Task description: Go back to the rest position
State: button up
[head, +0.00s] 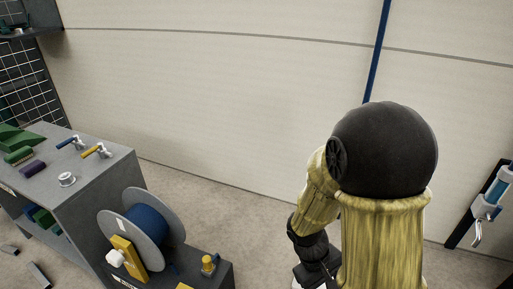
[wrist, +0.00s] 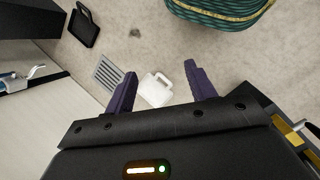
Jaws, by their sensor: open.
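My gripper (wrist: 161,92) shows in the wrist view with its two purple fingers spread apart. It is open, and nothing is between the fingers. It points down over the floor (wrist: 145,45). In the head view my arm stands at the right, with the gripper itself hidden or out of the picture. A white object with a handle (wrist: 156,90) lies on the floor beyond the fingers, well below them.
A grey workbench (head: 100,185) with valves stands at the left. A blue reel (head: 147,228) stands beside it. A wall-mounted blue cylinder (head: 495,190) is at the right. A coiled green hose (wrist: 220,8) and a floor grate (wrist: 107,73) show below the gripper.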

notch_tip(320, 180, up, 45)
jog(key=w+a+m+t+y+p, duration=0.1)
jog(key=m+t+y+p, duration=0.3)
jog(key=p, duration=3.4)
jog(key=shift+w+a+m+t, duration=0.25)
jog(key=shift+w+m+t, duration=0.15)
jog(key=shift+w+m, duration=0.35)
jog(key=c, duration=0.4)
jog(key=shift+w, duration=0.2)
